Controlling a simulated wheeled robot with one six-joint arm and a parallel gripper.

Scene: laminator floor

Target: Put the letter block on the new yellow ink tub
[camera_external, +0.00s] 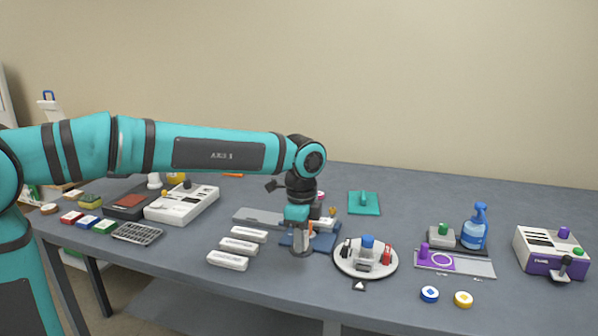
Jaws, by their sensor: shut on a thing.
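My gripper (301,250) points down over the dark blue tray near the middle of the table. It is shut on a small pale block (302,247), mostly hidden by the fingers. I cannot make out any lettering on it, so I cannot confirm that it is the letter block. A small round yellow tub (463,299) with a pale centre sits at the table's front right, well apart from my gripper. A similar blue tub (429,294) stands just left of it.
A round white turntable (345,265) with several small items stands right of my gripper. Three white bars (238,246) lie to its left. A purple-marked grey plate (480,264), a blue spray bottle (474,230) and a white-purple machine (548,254) are farther right. The front right is mostly clear.

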